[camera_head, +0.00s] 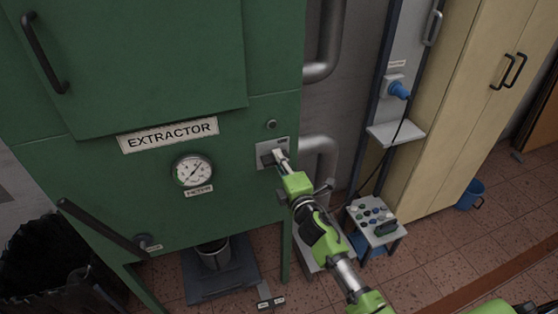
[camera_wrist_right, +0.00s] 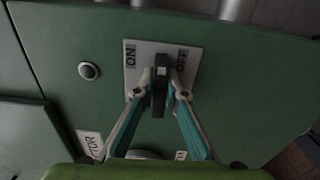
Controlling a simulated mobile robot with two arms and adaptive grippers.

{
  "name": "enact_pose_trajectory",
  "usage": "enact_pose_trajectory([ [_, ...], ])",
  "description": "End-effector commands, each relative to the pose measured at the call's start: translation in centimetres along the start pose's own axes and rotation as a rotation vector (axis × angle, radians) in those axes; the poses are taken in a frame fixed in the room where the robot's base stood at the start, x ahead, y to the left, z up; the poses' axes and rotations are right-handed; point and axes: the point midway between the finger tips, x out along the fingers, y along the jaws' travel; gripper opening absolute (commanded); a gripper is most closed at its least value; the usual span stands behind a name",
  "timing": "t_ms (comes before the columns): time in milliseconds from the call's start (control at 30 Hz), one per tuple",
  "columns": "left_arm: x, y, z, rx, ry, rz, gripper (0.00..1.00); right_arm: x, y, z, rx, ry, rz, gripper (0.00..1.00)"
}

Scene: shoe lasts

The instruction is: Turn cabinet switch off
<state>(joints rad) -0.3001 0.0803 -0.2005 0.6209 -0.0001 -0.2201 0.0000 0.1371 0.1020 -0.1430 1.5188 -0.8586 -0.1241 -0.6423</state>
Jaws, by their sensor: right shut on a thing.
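The cabinet is the green extractor (camera_head: 110,180), with a small switch plate (camera_head: 264,149) on its front at the right. In the right wrist view the plate (camera_wrist_right: 186,80) reads ON at left and OFF at right. A dark switch lever (camera_wrist_right: 160,82) stands between the labels, with a light spot near its top. My right gripper (camera_head: 279,156) is at the plate. In the wrist view its fingers (camera_wrist_right: 158,95) are on either side of the lever, shut on it; they hide part of the plate. My left gripper is not in view.
A round button (camera_head: 271,124) sits above the plate. A pressure gauge (camera_head: 193,171) is to its left, below the EXTRACTOR label (camera_head: 168,135). Grey pipes (camera_head: 322,150) run at right. A small table (camera_head: 376,222) with several small items stands on the floor beyond my right arm.

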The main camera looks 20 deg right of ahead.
Motion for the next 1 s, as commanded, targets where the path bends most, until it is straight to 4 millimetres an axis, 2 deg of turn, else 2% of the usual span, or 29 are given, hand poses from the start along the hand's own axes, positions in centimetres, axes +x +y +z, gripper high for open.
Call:
enact_pose_trajectory([
  [667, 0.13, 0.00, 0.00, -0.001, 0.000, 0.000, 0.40, -0.02, -0.12, -0.02, 0.065, 0.000, -0.001, 0.00],
  [700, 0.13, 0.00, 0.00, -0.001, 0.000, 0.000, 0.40, -0.02, -0.12, -0.02, 0.065, 0.000, -0.001, 0.17],
  [767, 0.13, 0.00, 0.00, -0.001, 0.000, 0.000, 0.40, -0.02, -0.12, -0.02, 0.064, 0.000, -0.001, 0.29],
  [1000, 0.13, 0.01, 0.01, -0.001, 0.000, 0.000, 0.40, -0.01, -0.09, -0.01, 0.062, 0.000, -0.001, 0.29],
])
